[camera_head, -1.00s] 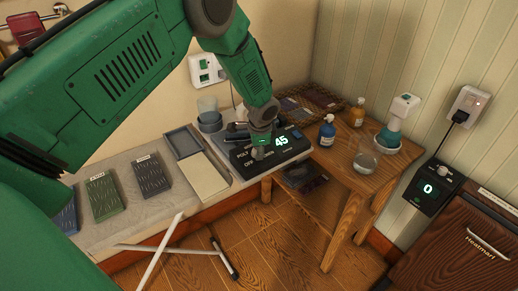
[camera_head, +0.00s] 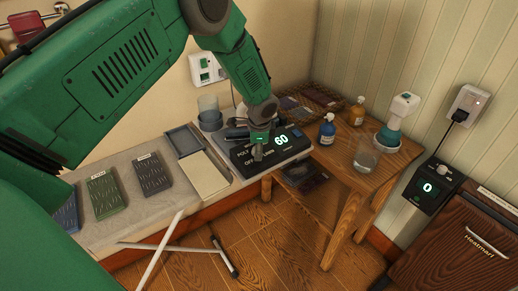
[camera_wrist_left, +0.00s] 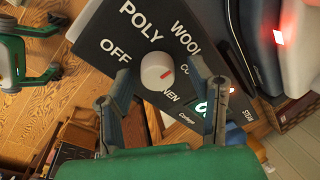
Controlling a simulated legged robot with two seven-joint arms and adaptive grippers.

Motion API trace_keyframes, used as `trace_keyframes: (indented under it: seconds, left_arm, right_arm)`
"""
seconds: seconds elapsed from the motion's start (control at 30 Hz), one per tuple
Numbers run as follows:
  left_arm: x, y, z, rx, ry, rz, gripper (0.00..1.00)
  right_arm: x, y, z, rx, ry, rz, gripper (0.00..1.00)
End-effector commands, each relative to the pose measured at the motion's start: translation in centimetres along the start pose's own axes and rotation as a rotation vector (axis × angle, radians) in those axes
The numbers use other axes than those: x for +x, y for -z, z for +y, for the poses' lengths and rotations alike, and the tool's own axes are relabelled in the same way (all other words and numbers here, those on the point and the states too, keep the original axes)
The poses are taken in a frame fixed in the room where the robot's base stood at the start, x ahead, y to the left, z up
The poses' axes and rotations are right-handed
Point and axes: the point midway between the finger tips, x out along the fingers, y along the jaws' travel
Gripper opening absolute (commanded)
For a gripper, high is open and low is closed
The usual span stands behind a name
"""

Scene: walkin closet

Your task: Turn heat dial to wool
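The heat dial (camera_wrist_left: 157,71) is a round white knob with a red mark. It sits on a black panel (camera_wrist_left: 97,42) lettered OFF, POLY, WOOL and more; some words are partly hidden. The red mark points toward the right in the left wrist view, not at the WOOL lettering (camera_wrist_left: 187,38). My left gripper (camera_wrist_left: 160,70) is open, one finger on each side of the dial with visible gaps. In the head view my left gripper (camera_head: 258,150) hides the dial, and the panel's display (camera_head: 281,140) reads 60. A green-grey part of mine shows at the left wrist view's left edge, unclear.
A wooden table (camera_head: 345,160) right of the panel holds a blue bottle (camera_head: 327,130), an amber bottle (camera_head: 357,112) and a glass (camera_head: 366,158). A cream tray (camera_head: 203,176) and folded cloths lie left on the bench. A clothes iron (camera_wrist_left: 300,40) shows at the wrist view's upper right.

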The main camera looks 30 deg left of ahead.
Motion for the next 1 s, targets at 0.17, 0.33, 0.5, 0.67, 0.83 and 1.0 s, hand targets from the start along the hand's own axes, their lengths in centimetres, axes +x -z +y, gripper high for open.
trace_keyframes:
  seconds: [0.17, 0.33, 0.5, 0.67, 0.83, 1.0]
  left_arm:
    - [0.1, 0.1, 0.1, 0.0, -0.001, 0.001, 0.48]
    - [-1.1, 0.2, 0.0, 0.0, 0.0, 0.002, 0.48]
    - [-4.5, 0.2, -0.1, 0.0, 0.002, 0.004, 0.48]
    - [-7.9, 0.1, -0.1, 0.0, 0.002, 0.003, 0.48]
    - [-10.5, 0.1, -0.1, -0.001, -0.001, 0.002, 0.48]
    - [-11.7, 0.0, -0.1, 0.0, -0.001, 0.001, 0.48]
  right_arm:
    - [0.0, 0.0, 0.0, 0.0, 0.0, 0.0, 0.4]
    - [-0.1, -0.3, 0.0, 0.0, 0.0, 0.003, 0.4]
    - [-0.1, -0.3, 0.0, 0.0, 0.0, 0.004, 0.4]
    - [-0.1, -0.3, 0.0, 0.0, 0.0, 0.003, 0.4]
    - [-0.1, -0.3, 0.0, 0.0, 0.0, 0.003, 0.4]
    - [-0.1, -0.2, 0.0, 0.0, 0.0, 0.003, 0.4]
